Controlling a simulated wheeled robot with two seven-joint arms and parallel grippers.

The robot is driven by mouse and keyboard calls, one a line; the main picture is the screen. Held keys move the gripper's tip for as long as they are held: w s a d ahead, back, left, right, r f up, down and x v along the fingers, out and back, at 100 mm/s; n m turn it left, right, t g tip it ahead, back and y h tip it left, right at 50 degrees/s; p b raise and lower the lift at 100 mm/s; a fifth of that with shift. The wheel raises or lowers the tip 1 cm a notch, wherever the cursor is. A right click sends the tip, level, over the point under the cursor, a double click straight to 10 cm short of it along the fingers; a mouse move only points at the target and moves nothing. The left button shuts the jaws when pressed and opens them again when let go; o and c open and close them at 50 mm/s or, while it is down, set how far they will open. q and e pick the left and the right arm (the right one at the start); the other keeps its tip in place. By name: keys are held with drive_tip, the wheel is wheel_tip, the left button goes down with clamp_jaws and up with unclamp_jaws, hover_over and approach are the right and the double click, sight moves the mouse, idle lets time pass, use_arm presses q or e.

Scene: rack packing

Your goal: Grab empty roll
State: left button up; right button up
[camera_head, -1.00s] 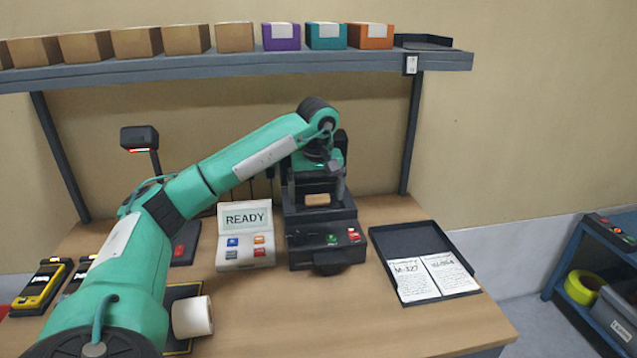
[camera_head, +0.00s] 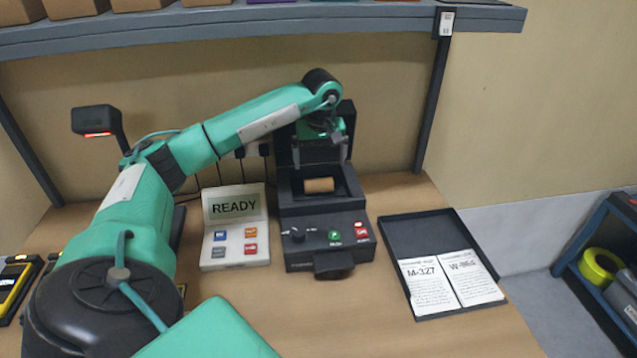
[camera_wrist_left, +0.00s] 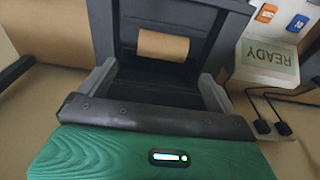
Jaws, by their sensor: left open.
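The empty roll (camera_head: 319,185) is a small brown cardboard core lying in the open bay of the dark label printer (camera_head: 328,228). My left gripper (camera_head: 322,158) is open above the bay, pointing down, with the roll below its fingers and not touched. In the left wrist view the roll (camera_wrist_left: 163,45) lies across the bay, beyond the space between the two spread grey fingers (camera_wrist_left: 158,88). My right gripper is not in view.
A display panel reading READY (camera_head: 234,207) stands left of the printer. A black tray (camera_head: 398,237) with two printed sheets lies to the right. A shelf (camera_head: 270,17) with boxes runs above. A scanner (camera_head: 97,119) stands at the left. The front right tabletop is clear.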

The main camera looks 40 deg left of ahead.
sight(318, 180)
use_arm(q)
drive_tip(key=shift+w+a+f, duration=0.1)
drive_tip(key=shift+f, duration=1.15)
drive_tip(key=shift+f+p, duration=0.55)
drive_tip(key=f, duration=0.1)
drive_tip(key=f+p, duration=0.1)
drive_tip(key=f, duration=0.1)
drive_tip(key=shift+s+a+f, duration=0.1)
drive_tip(key=shift+s, duration=0.1)
drive_tip(key=shift+f, duration=0.35)
drive_tip(key=shift+w+f, duration=0.1)
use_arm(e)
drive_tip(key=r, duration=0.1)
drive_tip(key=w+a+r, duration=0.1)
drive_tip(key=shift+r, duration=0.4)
use_arm(q)
drive_tip(key=shift+c, duration=0.2)
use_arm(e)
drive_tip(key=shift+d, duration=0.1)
use_arm(q)
drive_tip(key=c, duration=1)
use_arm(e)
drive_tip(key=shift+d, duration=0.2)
